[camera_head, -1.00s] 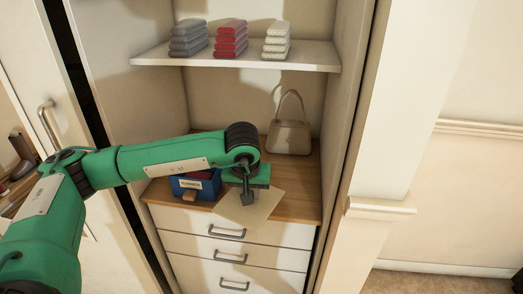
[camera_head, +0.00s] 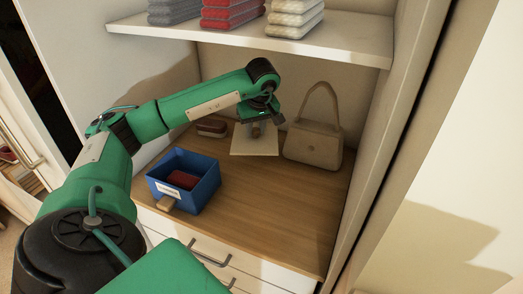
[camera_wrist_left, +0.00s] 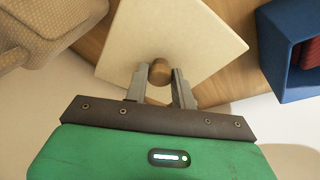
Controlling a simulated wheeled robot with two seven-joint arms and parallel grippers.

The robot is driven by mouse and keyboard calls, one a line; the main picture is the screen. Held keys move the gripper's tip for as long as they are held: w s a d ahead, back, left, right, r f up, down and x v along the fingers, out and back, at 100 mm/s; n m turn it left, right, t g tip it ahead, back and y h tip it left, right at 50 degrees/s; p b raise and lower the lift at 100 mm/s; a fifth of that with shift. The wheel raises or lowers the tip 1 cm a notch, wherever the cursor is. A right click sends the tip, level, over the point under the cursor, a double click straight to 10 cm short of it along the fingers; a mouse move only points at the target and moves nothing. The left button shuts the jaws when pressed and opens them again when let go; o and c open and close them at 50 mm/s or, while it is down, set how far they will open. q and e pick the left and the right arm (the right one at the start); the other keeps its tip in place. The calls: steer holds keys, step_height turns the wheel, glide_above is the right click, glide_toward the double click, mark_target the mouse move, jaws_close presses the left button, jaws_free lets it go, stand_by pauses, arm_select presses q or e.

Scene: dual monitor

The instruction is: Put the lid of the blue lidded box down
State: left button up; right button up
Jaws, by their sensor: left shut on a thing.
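The blue box (camera_head: 186,180) stands open on the wooden top, with a dark red item (camera_head: 182,180) inside and a label and wooden tab on its front. It also shows in the left wrist view (camera_wrist_left: 272,52). The lid (camera_head: 250,146) is a flat cream square with a round wooden knob (camera_wrist_left: 160,72). My left gripper (camera_head: 257,127) is shut on this knob. The lid is behind and to the right of the box, beside the beige handbag. I cannot tell whether it touches the wood. My right gripper is out of view.
The beige handbag (camera_head: 314,140) stands close to the lid's right. A small reddish-brown item (camera_head: 212,127) lies to its left. A white shelf (camera_head: 350,38) with folded stacks hangs above the arm. The wooden top (camera_head: 270,205) is clear in front.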

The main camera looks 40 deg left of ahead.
mark_target(257, 141)
arm_select(q)
step_height(257, 141, down, 8)
steer(key=shift+r, duration=0.25)
steer(key=o, duration=1)
steer(key=shift+f, duration=0.1)
steer(key=v, duration=1.2)
steer(key=shift+s, duration=0.1)
